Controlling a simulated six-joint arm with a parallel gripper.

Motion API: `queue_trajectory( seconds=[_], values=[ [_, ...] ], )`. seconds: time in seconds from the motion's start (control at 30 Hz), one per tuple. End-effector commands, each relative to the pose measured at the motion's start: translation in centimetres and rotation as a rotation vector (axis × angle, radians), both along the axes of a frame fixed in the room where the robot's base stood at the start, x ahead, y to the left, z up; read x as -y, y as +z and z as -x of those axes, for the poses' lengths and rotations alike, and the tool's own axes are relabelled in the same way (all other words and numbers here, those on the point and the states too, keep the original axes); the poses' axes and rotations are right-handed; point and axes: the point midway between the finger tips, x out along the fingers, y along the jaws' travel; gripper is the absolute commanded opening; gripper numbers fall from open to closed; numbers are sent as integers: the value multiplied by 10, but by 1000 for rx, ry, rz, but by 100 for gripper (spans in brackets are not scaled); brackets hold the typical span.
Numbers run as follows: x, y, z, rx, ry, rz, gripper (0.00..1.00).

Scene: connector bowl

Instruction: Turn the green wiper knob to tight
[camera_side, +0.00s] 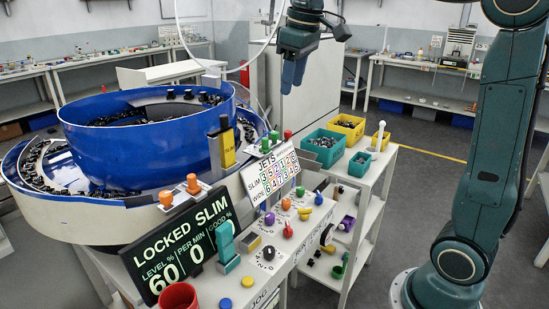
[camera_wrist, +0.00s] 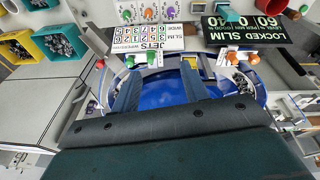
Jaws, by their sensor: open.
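Two green knobs (camera_side: 265,145) stand side by side on the bowl's rim above the jets board, and they also show in the wrist view (camera_wrist: 130,61). Another green knob (camera_side: 300,190) is on the control panel, seen also in the wrist view (camera_wrist: 125,15). I cannot read which one is the wiper knob or its setting. My gripper (camera_side: 291,76) hangs high above the back right of the blue bowl (camera_side: 150,150), apart from every knob. In the wrist view my gripper (camera_wrist: 160,92) is open and empty, with the bowl behind its fingers.
Orange knobs (camera_side: 193,183) stand on the rim near the "LOCKED SLIM" display (camera_side: 188,245). The jets board (camera_side: 269,178) stands below the green pair. Teal bins (camera_side: 325,149) and a yellow bin (camera_side: 347,129) sit at right. Air above the panel is clear.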

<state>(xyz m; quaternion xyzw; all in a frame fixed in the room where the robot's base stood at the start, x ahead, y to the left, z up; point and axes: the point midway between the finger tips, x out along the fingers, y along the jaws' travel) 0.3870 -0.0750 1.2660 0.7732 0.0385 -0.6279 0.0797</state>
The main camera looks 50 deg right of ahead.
Motion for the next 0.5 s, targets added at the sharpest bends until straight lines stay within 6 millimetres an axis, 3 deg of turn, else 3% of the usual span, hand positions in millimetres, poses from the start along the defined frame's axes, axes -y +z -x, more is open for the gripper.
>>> queue_trajectory(
  seconds=[0.2,0.5],
  values=[
    [27,-2,-43,-61,30,0,45],
    [67,-17,-91,-141,78,-9,45]
  ],
)
